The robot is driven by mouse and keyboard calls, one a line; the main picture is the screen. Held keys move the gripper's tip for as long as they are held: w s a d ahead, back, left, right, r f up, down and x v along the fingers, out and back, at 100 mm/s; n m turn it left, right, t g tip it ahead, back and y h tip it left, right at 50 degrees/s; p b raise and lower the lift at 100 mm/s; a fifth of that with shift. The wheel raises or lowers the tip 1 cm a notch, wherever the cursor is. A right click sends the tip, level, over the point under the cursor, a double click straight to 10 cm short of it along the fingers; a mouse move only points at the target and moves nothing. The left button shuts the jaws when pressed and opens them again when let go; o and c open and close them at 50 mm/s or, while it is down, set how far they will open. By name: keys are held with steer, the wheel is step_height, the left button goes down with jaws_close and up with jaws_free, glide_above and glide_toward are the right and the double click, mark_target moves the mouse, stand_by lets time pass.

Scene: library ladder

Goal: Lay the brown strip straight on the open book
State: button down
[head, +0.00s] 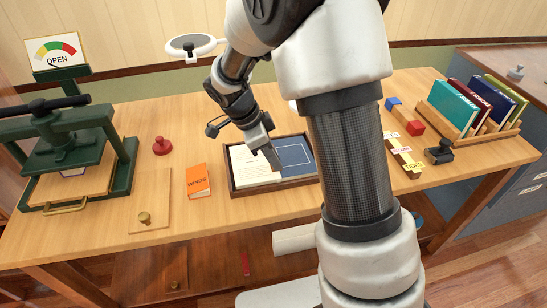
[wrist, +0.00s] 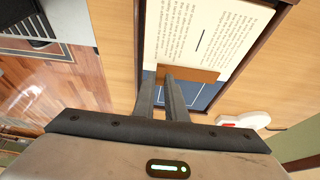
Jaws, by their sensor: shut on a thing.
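The open book (head: 246,172) lies in a dark wooden frame (head: 236,191) on the bench, with a printed white page on the left and a dark blue part (head: 295,155) on the right. My gripper (head: 277,163) points down over it, near where white meets blue. In the wrist view my gripper (wrist: 172,78) is shut on the brown strip (wrist: 200,75). The strip lies across that view just beyond the fingertips, over the boundary between page (wrist: 205,35) and blue. I cannot tell whether it touches the book. A thin dark line marks the page. The strip is not distinguishable in the head view.
An orange book (head: 198,181), a red knob-shaped object (head: 162,145) and a green press (head: 80,150) stand left of the frame. Yellow labelled blocks (head: 403,158), a dark stamp-like object (head: 439,152) and a rack of books (head: 470,125) are on the right. My arm hides part of the bench.

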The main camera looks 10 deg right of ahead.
steer(key=shift+b, duration=0.35)
stand_by(0.5)
steer(key=c, duration=1.3)
jaws_free()
steer(key=shift+r, duration=0.15)
steer(key=shift+r+p, duration=1.7)
steer(key=shift+r, duration=1.65)
steer(key=shift+r, duration=0.1)
